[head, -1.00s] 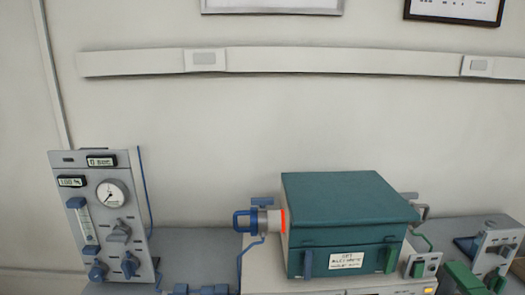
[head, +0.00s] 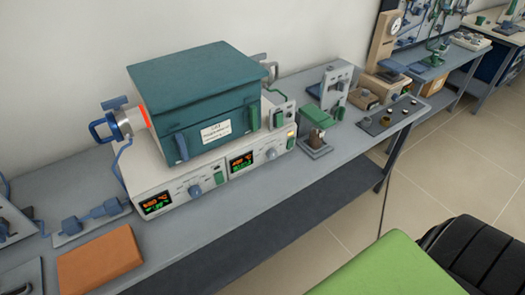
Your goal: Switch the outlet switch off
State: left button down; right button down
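I cannot pick out a part that is clearly the outlet switch. The teal muffle furnace (head: 195,100) stands on a pale control base (head: 180,183) on the bench. The base front has two lit displays, a left one (head: 156,203) and a right one (head: 242,162), with knobs and green switch-like parts beside them, one near the middle (head: 219,178) and one at the right (head: 291,143). A glowing red ring (head: 144,116) and a blue handle (head: 101,131) show at the furnace's left end. Neither of my grippers is in view.
An orange block (head: 99,258) and blue fittings (head: 90,218) lie left of the furnace on the grey bench (head: 290,185). Small devices stand to its right.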

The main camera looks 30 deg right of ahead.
aim_at(290, 144)
jog(key=z, duration=1.25)
